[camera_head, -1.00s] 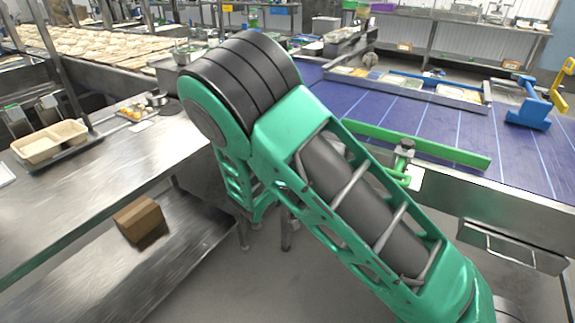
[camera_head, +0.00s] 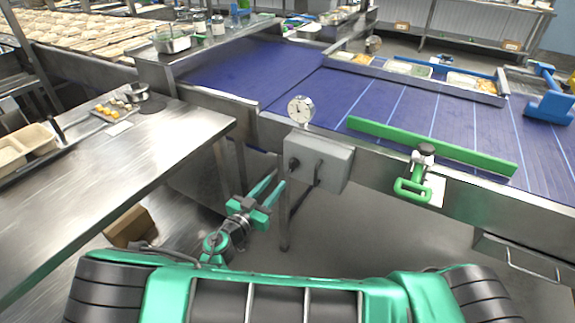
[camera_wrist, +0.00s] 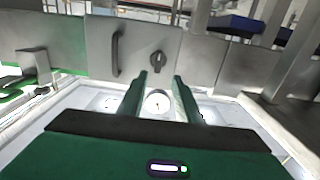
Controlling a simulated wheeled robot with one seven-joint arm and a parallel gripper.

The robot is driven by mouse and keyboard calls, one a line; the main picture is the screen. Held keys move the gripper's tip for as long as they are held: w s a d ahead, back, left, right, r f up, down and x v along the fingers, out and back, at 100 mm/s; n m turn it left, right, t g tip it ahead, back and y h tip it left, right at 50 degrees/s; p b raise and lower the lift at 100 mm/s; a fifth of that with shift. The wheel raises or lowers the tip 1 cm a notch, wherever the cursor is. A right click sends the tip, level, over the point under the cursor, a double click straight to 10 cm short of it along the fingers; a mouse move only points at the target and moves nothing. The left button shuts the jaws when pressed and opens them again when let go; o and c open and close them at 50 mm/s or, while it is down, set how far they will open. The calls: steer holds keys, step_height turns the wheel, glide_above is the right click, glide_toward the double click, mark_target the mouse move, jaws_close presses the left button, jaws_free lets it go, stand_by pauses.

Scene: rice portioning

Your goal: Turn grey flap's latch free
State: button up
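The grey flap (camera_head: 328,160) is on the front of the blue conveyor's frame, below a round dial. Its dark round latch knob (camera_head: 294,164) is on the left and a dark bar handle (camera_head: 318,173) to the right. In the wrist view the flap (camera_wrist: 138,40) fills the upper middle, with the latch knob (camera_wrist: 158,63) and the handle (camera_wrist: 117,53) side by side. My gripper (camera_head: 277,178) is open and empty, its two fingers pointing toward the flap from lower left. In the wrist view my gripper (camera_wrist: 160,77) has its fingertips near the knob, apparently apart from it.
A steel table (camera_head: 150,150) stands on the left with a cardboard box (camera_head: 128,224) below. The dial (camera_head: 300,110) sits above the flap. A green handled clamp (camera_head: 413,185) and long green bar (camera_head: 430,145) are on the conveyor to the right. A table leg stands below the flap.

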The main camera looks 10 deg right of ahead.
mark_target(290, 167)
steer(key=x, duration=1)
steer(key=shift+s+d, duration=0.1)
steer(key=shift+d, duration=0.05)
jaws_close()
